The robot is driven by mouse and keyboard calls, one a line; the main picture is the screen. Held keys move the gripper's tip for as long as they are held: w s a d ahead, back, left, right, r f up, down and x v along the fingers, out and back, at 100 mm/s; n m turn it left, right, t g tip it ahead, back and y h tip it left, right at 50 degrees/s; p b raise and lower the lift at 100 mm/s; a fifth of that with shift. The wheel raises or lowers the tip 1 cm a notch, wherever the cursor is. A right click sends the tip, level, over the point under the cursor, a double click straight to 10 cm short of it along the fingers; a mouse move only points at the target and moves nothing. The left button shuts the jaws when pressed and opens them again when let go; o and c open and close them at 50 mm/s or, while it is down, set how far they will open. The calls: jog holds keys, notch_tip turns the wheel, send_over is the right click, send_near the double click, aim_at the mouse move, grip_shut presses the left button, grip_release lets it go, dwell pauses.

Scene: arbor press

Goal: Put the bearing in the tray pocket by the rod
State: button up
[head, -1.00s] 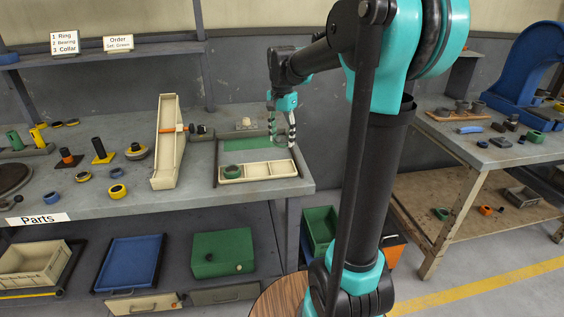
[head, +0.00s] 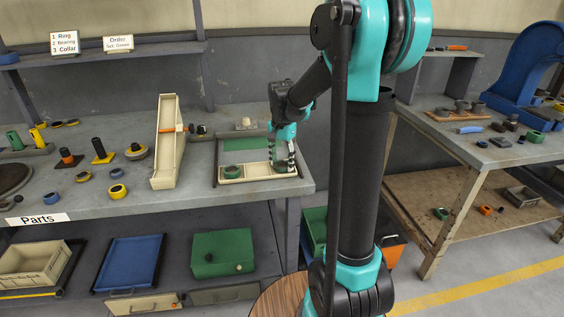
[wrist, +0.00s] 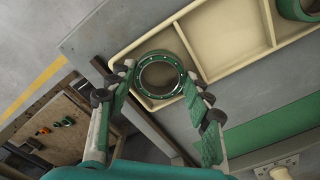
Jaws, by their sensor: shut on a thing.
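My gripper (head: 281,168) is low over the right end pocket of the cream tray (head: 256,179). In the wrist view, my gripper (wrist: 160,80) has its two fingers on either side of the bearing (wrist: 138,77), a green ring with a dotted rim, and is shut on it. The bearing is at the end pocket of the tray (wrist: 235,74); I cannot tell whether it touches the floor. A green ring (head: 232,171) sits in the opposite end pocket; the middle pocket is empty. A dark bar (wrist: 152,124) runs beside the bearing's end; I cannot tell if it is the rod.
A green mat (head: 245,144) lies behind the tray. A cream chute (head: 165,150) with an orange-handled piece stands to the left. Several rings and posts lie farther left on the bench. The bench's front edge is close to the tray.

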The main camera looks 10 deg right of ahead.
jog(key=shift+f, duration=0.1)
jog(key=o, duration=1.3)
notch_tip(320, 180, up, 12)
jog(key=s+d+f+n+t, duration=0.2)
jog(key=s+f+n, duration=0.2)
jog(key=s+f, duration=0.6)
jog(key=s+d+f+n+t, duration=0.2)
jog(key=s+f+n, duration=0.3)
jog(key=s+f, duration=0.5)
jog(key=shift+s, duration=1)
